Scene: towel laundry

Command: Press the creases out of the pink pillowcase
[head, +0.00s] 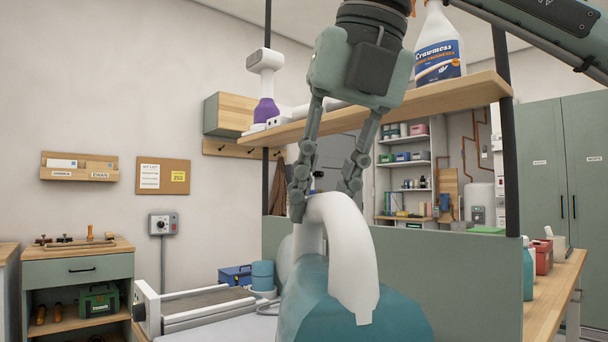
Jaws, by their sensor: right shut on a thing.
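My right gripper (325,195) reaches down from the top and is shut on the white handle of a large white and teal appliance (355,262), which looks like an iron. The appliance is close to the camera at the lower middle, its curved handle above a rounded teal body. Its underside is out of frame, so I cannot tell whether it touches anything. The pink pillowcase is not visible. My left gripper is not in view.
A wooden shelf (455,97) holds a spray bottle (438,48) and a white and purple device (265,85). A green-grey panel (440,280) stands behind the appliance. A white-framed grey-topped unit (200,305) is at lower left, beside a pale surface (225,330).

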